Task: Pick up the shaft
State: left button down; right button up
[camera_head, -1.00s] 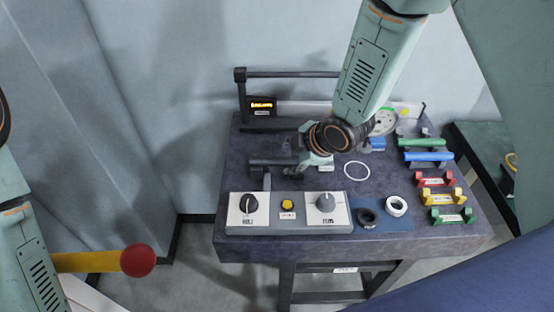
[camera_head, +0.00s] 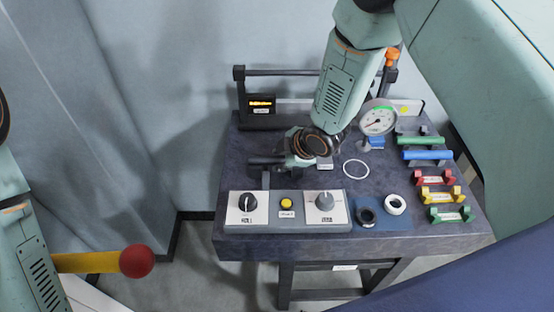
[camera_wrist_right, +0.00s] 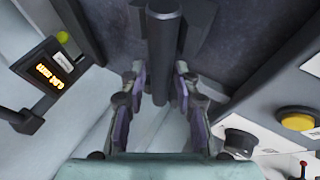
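The shaft (camera_head: 264,161) is a dark cylinder lying crosswise above the table, left of my right gripper (camera_head: 296,161). In the right wrist view it appears as a long dark bar (camera_wrist_right: 163,60) running between the two fingers of my right gripper (camera_wrist_right: 160,72). The fingers are spread, one on each side of it, and do not appear closed on it. Part of the shaft is hidden by the gripper in the head view. My left gripper is out of view; only its arm shows at the left.
The dark table (camera_head: 250,242) carries a control panel (camera_head: 286,225) below the shaft, a display box (camera_head: 261,109), a gauge (camera_head: 377,120), a white ring (camera_head: 356,169), two small seals and coloured handles at right. A red ball (camera_head: 136,261) on a yellow bar is at left.

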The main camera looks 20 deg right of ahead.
jog(key=shift+w, duration=0.1)
jog(key=shift+c, duration=0.7)
jog(key=shift+s+a+r, duration=0.1)
jog(key=shift+s+r, duration=0.1)
jog(key=shift+s, duration=0.1)
grip_shut()
jog(key=shift+w+f, duration=0.1)
jog(key=shift+w, duration=0.25)
jog(key=shift+s, duration=0.15)
